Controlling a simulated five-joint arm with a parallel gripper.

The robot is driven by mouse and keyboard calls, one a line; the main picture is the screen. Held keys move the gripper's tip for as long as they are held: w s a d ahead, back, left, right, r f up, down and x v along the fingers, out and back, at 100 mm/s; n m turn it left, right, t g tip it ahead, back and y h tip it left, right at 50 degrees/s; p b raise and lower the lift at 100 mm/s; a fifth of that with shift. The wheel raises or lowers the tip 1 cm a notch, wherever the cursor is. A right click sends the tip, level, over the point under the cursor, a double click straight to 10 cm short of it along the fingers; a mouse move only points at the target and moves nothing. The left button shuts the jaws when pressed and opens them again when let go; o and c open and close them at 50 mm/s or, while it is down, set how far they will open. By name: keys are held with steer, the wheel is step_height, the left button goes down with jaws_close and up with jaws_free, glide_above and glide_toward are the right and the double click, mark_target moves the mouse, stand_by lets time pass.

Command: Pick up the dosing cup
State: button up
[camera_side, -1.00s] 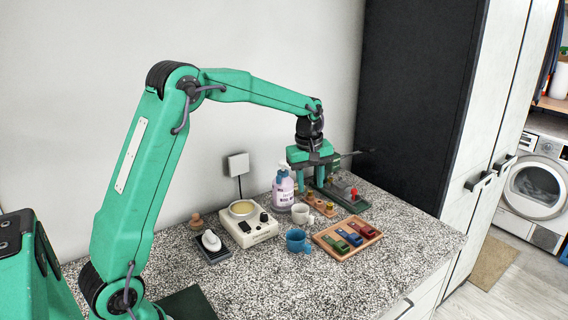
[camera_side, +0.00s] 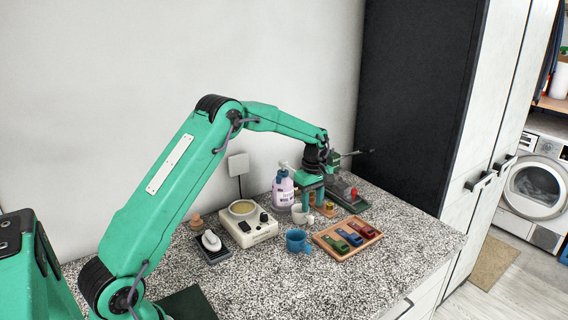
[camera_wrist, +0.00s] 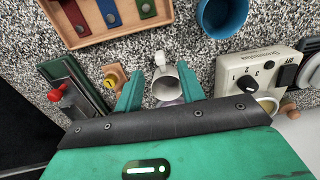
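A small white cup with a handle (camera_side: 298,216) stands on the speckled counter; it fits the dosing cup best. In the wrist view the white cup (camera_wrist: 165,86) shows between my two green fingers, its handle pointing away from my gripper. My gripper (camera_wrist: 159,74) is open and empty, with a finger on each side of the cup. In the side view my gripper (camera_side: 312,207) is low at the cup's right. Whether the fingers touch the cup I cannot tell. A larger blue cup (camera_side: 297,242) stands in front of it, also in the wrist view (camera_wrist: 222,17).
A pump bottle (camera_side: 283,190) stands close behind the white cup. A cream device with a dial (camera_side: 247,224) is to the left. A green base with a red knob (camera_side: 351,200) stands right of my gripper.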

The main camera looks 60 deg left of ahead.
mark_target(311, 216)
steer(key=shift+f, duration=3.2)
jaws_close()
